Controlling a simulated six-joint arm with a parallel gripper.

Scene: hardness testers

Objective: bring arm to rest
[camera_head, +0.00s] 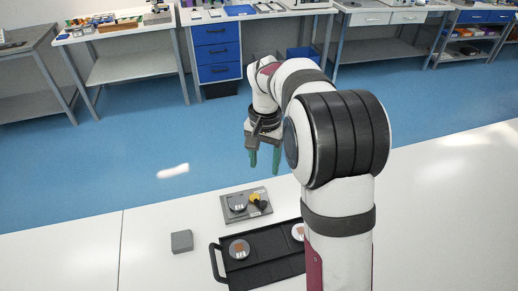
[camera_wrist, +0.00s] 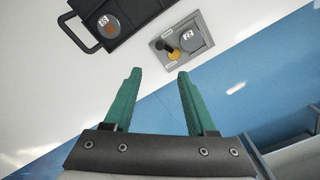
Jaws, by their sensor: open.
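My gripper (camera_head: 264,160) hangs above the far edge of the white table in the head view, with its green fingers pointing down. In the wrist view my gripper (camera_wrist: 158,74) has its two fingers wide apart, with nothing between them. It is clear of the things on the table. My white arm with black bands rises at the right of the head view and bends over toward the far edge.
A grey tester plate (camera_head: 231,216) with a round disc and a yellow-black knob lies on the table (camera_head: 145,225). A black handled tray (camera_head: 266,268) holds round discs. A grey block (camera_head: 182,241) sits left. Workbenches stand beyond the blue floor.

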